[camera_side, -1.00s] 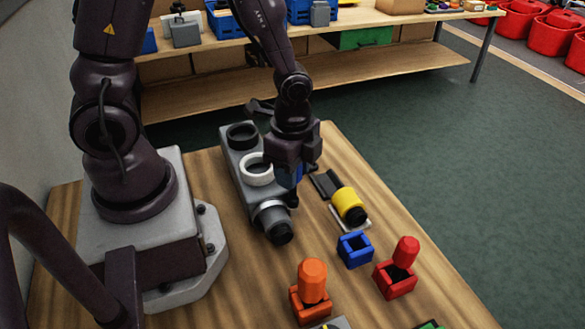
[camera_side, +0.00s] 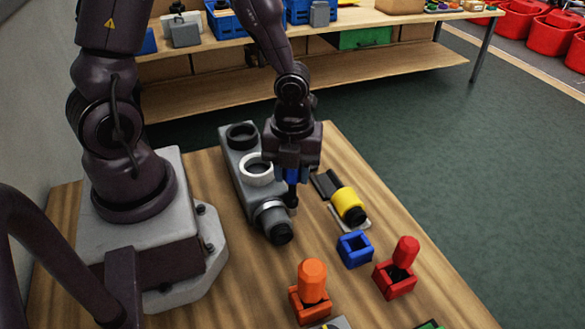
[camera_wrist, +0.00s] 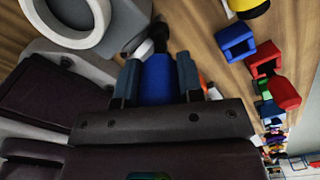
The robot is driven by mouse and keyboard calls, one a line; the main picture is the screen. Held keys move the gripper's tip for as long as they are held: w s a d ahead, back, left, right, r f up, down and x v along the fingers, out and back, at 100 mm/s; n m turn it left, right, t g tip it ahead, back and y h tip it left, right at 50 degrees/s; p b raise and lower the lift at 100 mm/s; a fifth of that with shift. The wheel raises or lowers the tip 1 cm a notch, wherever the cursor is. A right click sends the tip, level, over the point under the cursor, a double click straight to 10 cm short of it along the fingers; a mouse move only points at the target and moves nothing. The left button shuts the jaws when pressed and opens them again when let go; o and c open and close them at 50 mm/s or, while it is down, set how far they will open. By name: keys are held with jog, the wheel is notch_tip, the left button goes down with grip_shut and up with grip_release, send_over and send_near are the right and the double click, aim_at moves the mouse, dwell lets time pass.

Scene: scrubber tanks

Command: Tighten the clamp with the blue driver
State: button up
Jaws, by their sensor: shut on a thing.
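My gripper (camera_side: 292,173) is shut on the blue driver (camera_side: 291,175), which points down beside the grey tank block (camera_side: 243,183). The driver's blue handle also shows between the fingers in the wrist view (camera_wrist: 158,80), with its dark tip end (camera_wrist: 158,35) beyond. The clamp (camera_side: 270,211) is a light metal band around the outlet at the block's near end, with a black cap (camera_side: 281,233) in front. The driver's dark lower end is close to the right side of the clamp; I cannot tell whether they touch. The blue holder (camera_side: 355,250) stands empty.
An orange driver (camera_side: 312,282) and a red driver (camera_side: 405,252) stand in their holders at the front. A yellow-and-black cylinder (camera_side: 348,203) lies right of the block. The block has a white ring (camera_side: 256,169) and a black ring (camera_side: 242,136) on top.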

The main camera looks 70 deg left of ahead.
jog(key=m, duration=0.7)
jog(key=shift+m, duration=0.3)
jog(key=shift+m, duration=1)
jog(key=m, duration=0.8)
